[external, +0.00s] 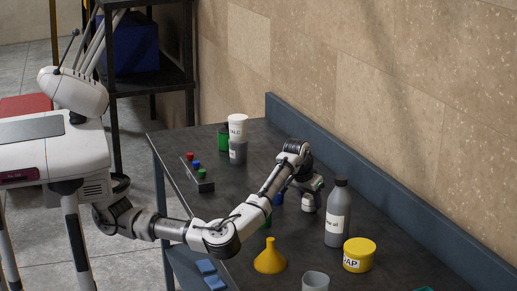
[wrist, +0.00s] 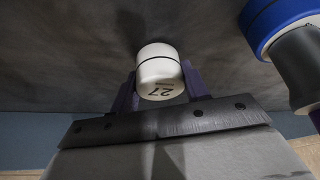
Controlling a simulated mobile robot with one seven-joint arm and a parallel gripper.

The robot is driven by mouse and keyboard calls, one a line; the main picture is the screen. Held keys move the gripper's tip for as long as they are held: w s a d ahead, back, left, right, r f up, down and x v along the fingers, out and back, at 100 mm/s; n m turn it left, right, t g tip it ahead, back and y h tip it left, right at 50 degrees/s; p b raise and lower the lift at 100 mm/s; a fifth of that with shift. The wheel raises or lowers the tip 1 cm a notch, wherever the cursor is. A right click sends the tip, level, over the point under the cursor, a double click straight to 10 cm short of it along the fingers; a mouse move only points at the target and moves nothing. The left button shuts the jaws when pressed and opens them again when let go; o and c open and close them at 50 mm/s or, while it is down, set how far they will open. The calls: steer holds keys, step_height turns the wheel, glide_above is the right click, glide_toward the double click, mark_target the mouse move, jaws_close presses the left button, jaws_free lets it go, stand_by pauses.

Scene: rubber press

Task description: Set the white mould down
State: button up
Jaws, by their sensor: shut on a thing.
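The white mould (wrist: 158,72) is a small rounded white piece with a dark line around it and the number 27 on its side. In the wrist view it sits between the two purple fingers of my gripper (wrist: 160,88), which is shut on it. In the external view my gripper (external: 311,187) points down over the dark bench, and the mould (external: 309,204) shows below it, low at the bench top. I cannot tell whether its base touches the bench.
A grey bottle (external: 338,215) stands just right of my gripper. A blue and dark object (wrist: 268,22) is close by in the wrist view. A yellow jar (external: 359,254), a yellow funnel (external: 269,258) and a pale cup (external: 315,282) stand nearer. A button box (external: 198,174) lies left.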

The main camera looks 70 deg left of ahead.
steer(key=o, duration=0.7)
steer(key=shift+f, duration=0.2)
steer(key=shift+c, duration=0.2)
steer(key=o, duration=0.5)
steer(key=shift+c, duration=0.2)
steer(key=v, duration=1.2)
steer(key=shift+r, duration=0.2)
